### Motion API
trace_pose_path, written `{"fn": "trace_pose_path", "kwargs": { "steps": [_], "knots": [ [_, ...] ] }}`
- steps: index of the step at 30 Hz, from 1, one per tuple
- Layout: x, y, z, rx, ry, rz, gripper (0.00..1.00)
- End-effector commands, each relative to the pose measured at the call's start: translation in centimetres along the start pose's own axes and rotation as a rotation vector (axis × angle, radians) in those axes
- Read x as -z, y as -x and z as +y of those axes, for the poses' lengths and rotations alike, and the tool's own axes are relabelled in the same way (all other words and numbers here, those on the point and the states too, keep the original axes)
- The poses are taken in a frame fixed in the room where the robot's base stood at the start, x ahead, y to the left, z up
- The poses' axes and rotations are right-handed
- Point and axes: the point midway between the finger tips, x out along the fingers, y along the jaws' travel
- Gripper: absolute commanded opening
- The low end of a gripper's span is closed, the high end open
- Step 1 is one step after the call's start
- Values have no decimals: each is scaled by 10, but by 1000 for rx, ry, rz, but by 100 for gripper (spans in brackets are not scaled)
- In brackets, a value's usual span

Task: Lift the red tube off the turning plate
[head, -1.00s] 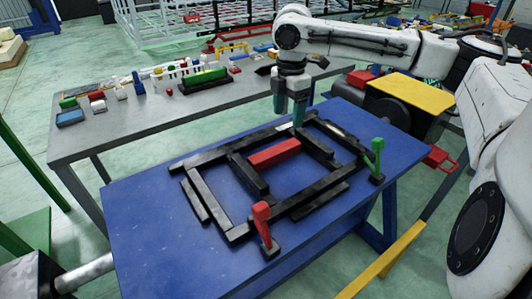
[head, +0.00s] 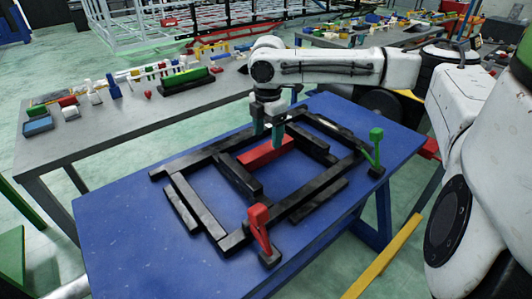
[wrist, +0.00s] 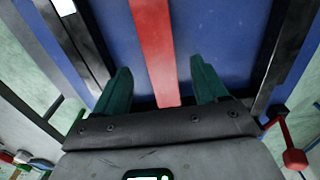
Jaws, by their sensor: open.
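The red tube (head: 268,152) is a long square-section bar lying inside the black chassis frame (head: 200,205) on the blue plate (head: 120,215). My gripper (head: 267,136) is open and points down over the tube's far side. In the wrist view the tube (wrist: 155,45) runs between the two green fingers of my gripper (wrist: 160,88), with a gap on each side. The finger ends overlap the tube's far edge in the head view. I cannot tell how high they stand above the plate.
A red upright clamp (head: 259,225) stands at the frame's near corner and a green one (head: 375,150) at its right corner. Black bars lie on both sides of the tube. A grey bench (head: 110,135) with small parts stands behind the plate.

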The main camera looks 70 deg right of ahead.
Motion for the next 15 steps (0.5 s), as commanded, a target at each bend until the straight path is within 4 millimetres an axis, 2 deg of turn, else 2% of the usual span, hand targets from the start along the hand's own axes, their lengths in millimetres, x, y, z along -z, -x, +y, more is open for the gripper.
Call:
{"fn": "trace_pose_path", "kwargs": {
  "steps": [5,12,15],
  "knots": [
    [2,-14,0,3,1,-1,72],
    [4,-47,1,1,0,-1,72],
    [4,-53,1,0,0,0,72]
  ]
}}
